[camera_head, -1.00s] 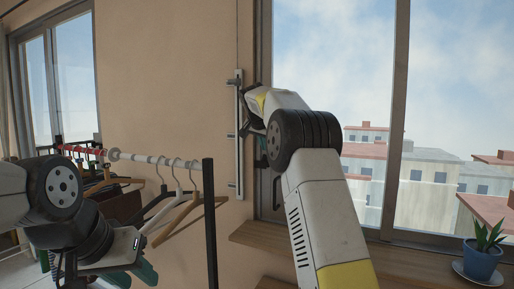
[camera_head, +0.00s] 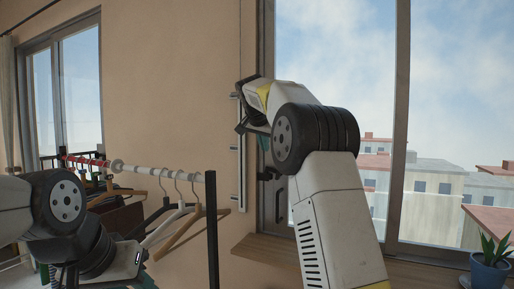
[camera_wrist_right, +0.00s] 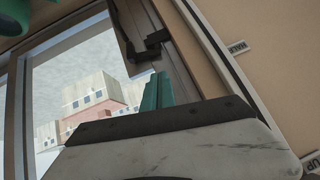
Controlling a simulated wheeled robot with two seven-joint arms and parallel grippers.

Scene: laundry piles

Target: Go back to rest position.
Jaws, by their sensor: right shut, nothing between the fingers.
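My right gripper (camera_head: 258,138) is raised at the end of the bent right arm, in front of the wall and window frame. Its dark wrist shows in the head view, with only a little of the green finger. In the right wrist view its green fingers (camera_wrist_right: 157,92) are together, with nothing between them. My left arm comes in at the lower left, in front of the clothes rack.
A clothes rack (camera_head: 212,230) with several hangers (camera_head: 179,226) stands at the left, close to my left arm. A large window (camera_head: 330,50) and a wooden sill (camera_head: 262,247) lie ahead. A blue plant pot (camera_head: 490,273) is at the lower right.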

